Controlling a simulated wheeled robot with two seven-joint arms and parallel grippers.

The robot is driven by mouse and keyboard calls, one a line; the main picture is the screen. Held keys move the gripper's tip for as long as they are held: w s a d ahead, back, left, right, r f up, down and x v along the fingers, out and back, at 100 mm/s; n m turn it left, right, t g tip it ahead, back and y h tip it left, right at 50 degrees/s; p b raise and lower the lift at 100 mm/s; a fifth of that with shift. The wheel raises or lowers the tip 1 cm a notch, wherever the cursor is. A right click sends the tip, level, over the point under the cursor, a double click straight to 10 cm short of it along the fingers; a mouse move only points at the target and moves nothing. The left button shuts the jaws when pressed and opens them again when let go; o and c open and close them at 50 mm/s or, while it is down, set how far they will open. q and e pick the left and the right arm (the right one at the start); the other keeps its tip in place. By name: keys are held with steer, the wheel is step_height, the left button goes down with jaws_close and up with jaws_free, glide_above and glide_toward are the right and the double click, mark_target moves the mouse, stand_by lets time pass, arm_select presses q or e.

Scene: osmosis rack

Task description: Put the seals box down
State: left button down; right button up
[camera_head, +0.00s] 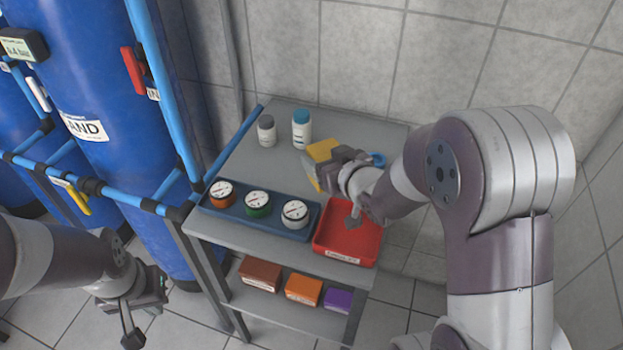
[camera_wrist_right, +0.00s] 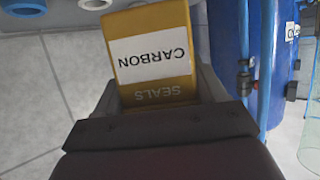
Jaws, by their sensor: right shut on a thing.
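The yellow seals box (camera_head: 322,150) is at the right gripper over the back right of the rack's grey top shelf. In the right wrist view, the seals box (camera_wrist_right: 153,50) has a white label reading CARBON, upside down, with SEALS below it. My right gripper (camera_wrist_right: 165,95) is shut on it, a finger on each side. In the head view the right gripper (camera_head: 322,172) partly hides the box, and I cannot tell whether the box touches the shelf. My left gripper (camera_head: 145,306) is empty, low at the left, with its fingers apart.
The top shelf (camera_head: 222,163) holds two white bottles (camera_head: 301,128), a blue tray (camera_head: 234,213) with three gauges, and a red tray (camera_head: 330,246). Brown, orange (camera_head: 303,290) and purple boxes stand on the lower shelf. Blue tanks (camera_head: 88,100) and pipes stand left.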

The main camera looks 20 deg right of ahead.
steer(key=w+f, duration=0.1)
steer(key=f, duration=0.1)
steer(key=w+f, duration=0.4)
steer(key=shift+w+a+f, duration=0.25)
steer(key=shift+a+f, duration=0.1)
steer(key=shift+w+f, duration=0.1)
steer(key=shift+f, duration=0.3)
steer(key=shift+b, duration=0.35)
steer(key=shift+f, duration=0.15)
steer(key=o, duration=1.1)
